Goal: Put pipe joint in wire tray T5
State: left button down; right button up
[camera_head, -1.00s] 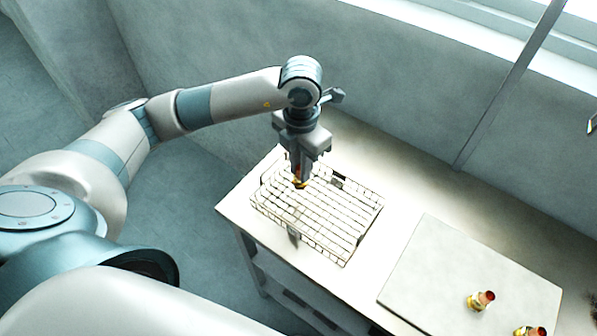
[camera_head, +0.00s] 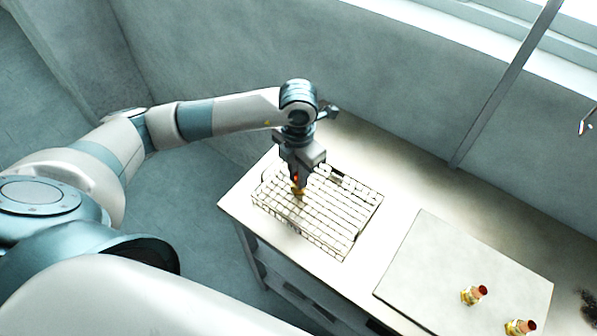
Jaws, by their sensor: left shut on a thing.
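The wire tray (camera_head: 345,236) is a shallow mesh basket on the left part of the table. My left gripper (camera_head: 298,186) points down over the tray's back-left part and is shut on a brass pipe joint (camera_head: 298,191) with a bit of red on it. The joint is low, at the tray's mesh; I cannot tell if it touches the bottom. Two more brass pipe joints with red ends, one (camera_head: 474,295) and another (camera_head: 521,327), stand on the pale board at the right. My right gripper does not show.
The pale flat board (camera_head: 425,262) lies on the table (camera_head: 392,205) to the right of the tray. A dark bristly thing (camera_head: 590,305) is at the right edge. A wall rises behind the table. The table strip behind the board is clear.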

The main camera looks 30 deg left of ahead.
pick_arm(q)
jog(key=shift+f, duration=0.2)
jog(key=c, duration=1.7)
grip_release()
jog(key=shift+r, duration=0.1)
jog(key=shift+o, duration=0.2)
jog(key=shift+r, duration=0.1)
jog(key=shift+r, duration=0.1)
jog(key=shift+r+b, duration=0.2)
jog(key=shift+b, duration=0.1)
notch_tip(320, 180, up, 12)
jog(key=b, duration=0.4)
jog(key=shift+f, duration=0.25)
